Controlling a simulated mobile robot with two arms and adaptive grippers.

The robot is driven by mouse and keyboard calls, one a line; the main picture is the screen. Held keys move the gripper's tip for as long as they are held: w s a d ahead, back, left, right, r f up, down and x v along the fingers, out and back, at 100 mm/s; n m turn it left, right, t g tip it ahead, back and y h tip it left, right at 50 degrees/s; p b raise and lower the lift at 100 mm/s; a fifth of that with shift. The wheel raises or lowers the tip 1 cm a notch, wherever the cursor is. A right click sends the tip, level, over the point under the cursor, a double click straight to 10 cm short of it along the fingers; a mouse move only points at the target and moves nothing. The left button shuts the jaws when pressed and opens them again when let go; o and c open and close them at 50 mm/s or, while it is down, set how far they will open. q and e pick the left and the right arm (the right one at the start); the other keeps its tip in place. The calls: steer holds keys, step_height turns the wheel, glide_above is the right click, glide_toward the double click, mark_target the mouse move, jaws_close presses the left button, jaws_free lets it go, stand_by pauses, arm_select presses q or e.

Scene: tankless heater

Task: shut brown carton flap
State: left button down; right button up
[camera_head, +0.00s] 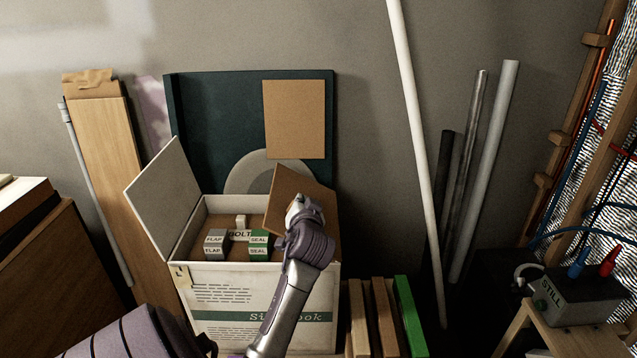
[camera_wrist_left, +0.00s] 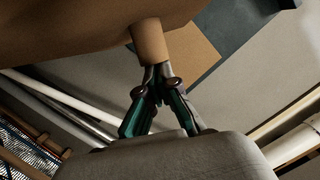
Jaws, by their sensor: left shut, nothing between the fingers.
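The white carton (camera_head: 262,280) stands open against the wall, its pale left flap (camera_head: 165,195) raised and tilted outward. The brown flap (camera_head: 285,187) stands up at a tilt on the right side of the opening. My left gripper (camera_head: 298,208) is in front of this flap and hides part of it. In the left wrist view the gripper (camera_wrist_left: 158,70) is shut with nothing held. Its tips are at the lower end of a short brown round stub (camera_wrist_left: 148,40), below a large brown surface; I cannot tell whether they touch. My right gripper is not in view.
Grey and green labelled blocks (camera_head: 258,243) sit inside the carton. Boards (camera_head: 378,318) stand close to its right, and a white pole (camera_head: 415,130) and grey pipes (camera_head: 485,170) lean farther right. A dark panel (camera_head: 210,120) stands behind. A wooden board (camera_head: 115,160) leans at left.

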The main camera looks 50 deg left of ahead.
mark_target(281, 207)
arm_select(q)
steer(key=s+a+f+n, duration=0.2)
steer(key=f, duration=0.1)
steer(key=s+a+f+n+t+h, duration=0.1)
steer(key=f, duration=0.1)
steer(key=shift+s+f+n, duration=0.1)
steer(key=shift+s+n, duration=0.2)
steer(key=shift+n, duration=0.1)
steer(key=shift+s+a+f+n+t+h, duration=0.15)
steer(key=shift+f+n, duration=0.1)
steer(key=shift+f, duration=0.2)
steer(key=shift+s+a+f+n+t+h, duration=0.15)
steer(key=shift+f+n, duration=0.1)
steer(key=shift+f, duration=0.2)
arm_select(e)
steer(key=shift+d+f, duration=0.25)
arm_select(q)
steer(key=shift+r, duration=0.1)
